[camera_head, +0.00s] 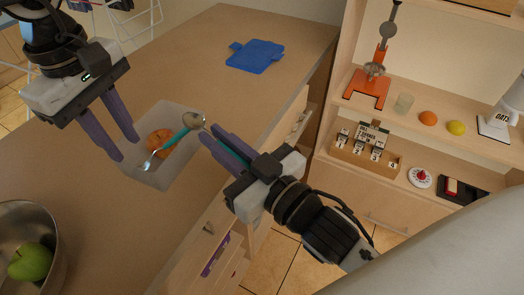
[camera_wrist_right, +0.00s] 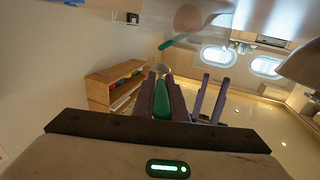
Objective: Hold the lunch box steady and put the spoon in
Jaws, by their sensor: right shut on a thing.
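The lunch box (camera_head: 182,178) is a pale translucent open box on the counter in the head view. A red-orange fruit (camera_head: 158,136) and a utensil with a teal handle (camera_head: 167,148) are in it. My right gripper (camera_head: 206,133) is shut on a spoon (camera_head: 193,119) at the box's right side. In the right wrist view, the spoon's teal handle (camera_wrist_right: 162,104) is between the fingers, its silver bowl (camera_wrist_right: 164,72) beyond their tips. My left gripper (camera_head: 128,150) is at the box's left wall, its fingers apart; whether they touch the wall is unclear.
A metal bowl (camera_head: 50,225) with a green apple (camera_head: 30,261) stands at the lower left. A blue cloth-like piece (camera_head: 256,56) lies at the back of the counter. Shelves (camera_head: 440,125) with small items stand at the right.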

